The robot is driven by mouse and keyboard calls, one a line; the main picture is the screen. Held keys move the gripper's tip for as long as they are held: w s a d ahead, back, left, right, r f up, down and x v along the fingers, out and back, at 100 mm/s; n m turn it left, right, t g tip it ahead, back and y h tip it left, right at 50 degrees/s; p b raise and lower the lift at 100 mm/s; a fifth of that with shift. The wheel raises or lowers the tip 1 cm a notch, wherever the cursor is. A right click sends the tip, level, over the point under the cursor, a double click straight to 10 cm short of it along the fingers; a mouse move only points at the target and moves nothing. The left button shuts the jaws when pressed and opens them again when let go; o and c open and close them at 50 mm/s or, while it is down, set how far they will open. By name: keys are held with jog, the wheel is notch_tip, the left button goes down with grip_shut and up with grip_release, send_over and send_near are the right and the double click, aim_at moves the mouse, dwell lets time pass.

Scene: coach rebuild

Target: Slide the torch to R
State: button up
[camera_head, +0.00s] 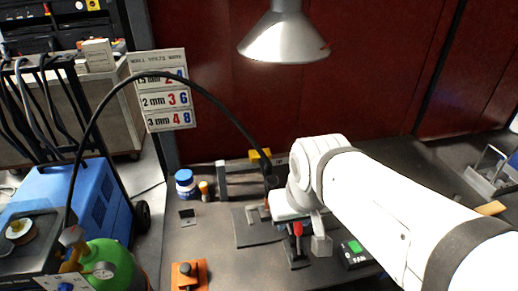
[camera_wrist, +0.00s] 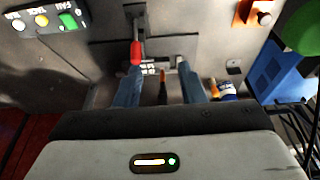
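The torch is a dark, slim piece (camera_wrist: 162,92) with an orange-brown tip, seen in the wrist view between my two blue-grey fingers. In the head view its black end (camera_head: 270,181) shows beside my wrist, with a black cable running from it. My gripper (camera_wrist: 159,68) is open, and gaps show between the torch and each finger. Small white markings lie near the fingertips, but I cannot read an R. In the head view my arm hides most of the torch and the fingertips.
A red-knobbed lever (camera_head: 297,229) stands close to my gripper. A panel with a green button (camera_head: 354,248) is to its right. A blue-lidded jar (camera_head: 185,182) and an orange block with a black knob (camera_head: 187,275) stand left. A metal lamp shade (camera_head: 284,38) hangs above the bench.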

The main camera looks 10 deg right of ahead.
jog(key=shift+o, duration=0.2)
jog(key=shift+s, duration=0.15)
jog(key=shift+o, duration=0.8)
jog(key=shift+w+r, duration=0.1)
jog(key=shift+w, duration=0.1)
jog(key=shift+o, duration=0.7)
jog(key=w+r+m+g, duration=0.1)
jog(key=w+r+m, duration=0.1)
jog(key=w, duration=0.6)
jog(key=shift+d+r+m+g+p, duration=0.3)
jog(key=shift+d+r+m+p, duration=0.05)
jog(key=shift+m, duration=0.55)
jog(key=m+g, duration=0.2)
jog(key=m, duration=0.3)
send_over(273, 179)
jog(key=shift+s+a+f, duration=0.1)
jog(key=shift+s+f, duration=0.05)
jog(key=shift+f, duration=0.2)
jog(key=shift+w+f+p, duration=0.15)
jog(key=shift+w+p, duration=0.05)
jog(key=shift+p, duration=0.1)
jog(key=shift+f, duration=0.3)
notch_tip(273, 179, down, 7)
jog(key=shift+p, duration=0.55)
jog(key=shift+c, duration=0.3)
